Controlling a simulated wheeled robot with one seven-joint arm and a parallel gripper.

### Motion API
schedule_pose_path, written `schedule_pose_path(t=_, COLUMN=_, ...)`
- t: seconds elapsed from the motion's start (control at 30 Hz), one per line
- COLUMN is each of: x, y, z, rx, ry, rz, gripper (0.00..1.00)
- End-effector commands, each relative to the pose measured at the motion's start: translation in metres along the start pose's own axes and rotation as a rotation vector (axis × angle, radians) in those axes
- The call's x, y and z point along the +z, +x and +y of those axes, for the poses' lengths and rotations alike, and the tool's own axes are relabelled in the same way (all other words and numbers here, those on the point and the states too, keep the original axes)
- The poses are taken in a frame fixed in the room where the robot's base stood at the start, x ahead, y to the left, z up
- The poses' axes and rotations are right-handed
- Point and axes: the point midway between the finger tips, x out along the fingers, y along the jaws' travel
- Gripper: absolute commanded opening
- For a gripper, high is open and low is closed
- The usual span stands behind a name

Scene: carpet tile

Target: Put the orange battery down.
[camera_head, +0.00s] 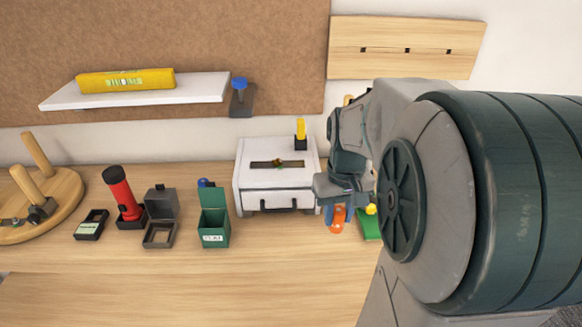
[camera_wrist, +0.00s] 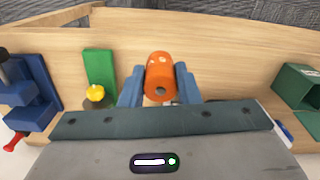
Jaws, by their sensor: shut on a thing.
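The orange battery (camera_wrist: 159,78) is a short cylinder between the two blue-grey fingers of my gripper (camera_wrist: 159,88) in the wrist view. My gripper is shut on it. In the head view the orange battery (camera_head: 337,220) shows just below my gripper (camera_head: 340,197), in front of the right side of the white box, above the wooden bench (camera_head: 270,262). My arm hides much of what lies to the right. I cannot tell whether the battery touches the bench.
A green block (camera_head: 369,224) and a yellow knob (camera_wrist: 95,93) are close to the battery. A blue clamp-like tool (camera_wrist: 35,95) stands beyond them. The white box (camera_head: 276,178) and a green bin (camera_head: 213,222) stand left of my gripper. The front bench strip is clear.

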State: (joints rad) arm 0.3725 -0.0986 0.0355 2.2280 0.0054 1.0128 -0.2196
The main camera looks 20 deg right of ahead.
Motion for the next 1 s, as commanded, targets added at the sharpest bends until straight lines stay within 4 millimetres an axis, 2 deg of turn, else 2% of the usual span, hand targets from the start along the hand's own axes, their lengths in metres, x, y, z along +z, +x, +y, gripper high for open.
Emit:
schedule_pose_path(t=0.2, x=-0.035, y=0.022, z=0.006, rx=-0.001, ry=0.002, rz=-0.003, gripper=0.00)
schedule_pose_path(t=0.4, x=-0.054, y=0.033, z=0.010, rx=0.000, ry=0.002, rz=0.000, gripper=0.00)
schedule_pose_path(t=0.53, x=-0.057, y=0.039, z=0.010, rx=0.000, ry=0.003, rz=-0.001, gripper=0.00)
schedule_pose_path(t=0.8, x=-0.057, y=0.074, z=0.011, rx=0.000, ry=0.004, rz=-0.001, gripper=0.00)
schedule_pose_path(t=1.0, x=-0.057, y=0.075, z=0.011, rx=0.000, ry=0.003, rz=0.001, gripper=0.00)
